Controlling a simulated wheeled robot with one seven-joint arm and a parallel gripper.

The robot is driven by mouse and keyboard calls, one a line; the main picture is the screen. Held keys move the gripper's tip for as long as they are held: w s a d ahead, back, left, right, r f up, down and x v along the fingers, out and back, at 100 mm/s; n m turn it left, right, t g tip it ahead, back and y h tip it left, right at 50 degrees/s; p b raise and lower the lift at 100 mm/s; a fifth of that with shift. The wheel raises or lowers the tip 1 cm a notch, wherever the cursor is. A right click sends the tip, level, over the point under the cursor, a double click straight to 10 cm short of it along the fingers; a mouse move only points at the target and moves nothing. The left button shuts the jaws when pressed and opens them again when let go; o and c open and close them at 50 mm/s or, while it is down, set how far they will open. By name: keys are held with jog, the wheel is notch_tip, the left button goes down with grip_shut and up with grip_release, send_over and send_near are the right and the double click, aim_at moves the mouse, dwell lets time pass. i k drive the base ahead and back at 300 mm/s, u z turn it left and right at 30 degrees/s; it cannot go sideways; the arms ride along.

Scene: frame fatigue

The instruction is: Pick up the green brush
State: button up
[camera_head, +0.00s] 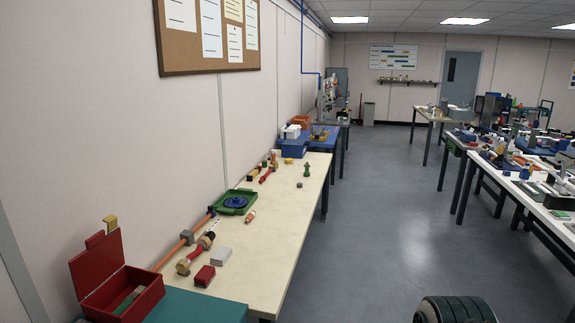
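A small upright green object (307,170) stands near the right edge of the long pale workbench (262,236). It may be the green brush, but it is too small to tell. Another green piece (131,298) lies inside the open red box (98,280) at the lower left; its kind is also unclear. My gripper is not in view.
The bench carries a green tray (234,209) with a blue round part, a red block (204,276), a grey block (221,256) and several tools along the wall. Cluttered tables (549,212) stand at right. A dark ribbed part (457,310) shows at the bottom.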

aim_at(134, 296)
jog(key=u, duration=0.6)
jog(key=i, duration=1)
jog(key=z, duration=0.05)
jog(key=k, duration=1)
jog(key=z, duration=0.9)
jog(key=i, duration=0.7)
jog(key=u, duration=2.15)
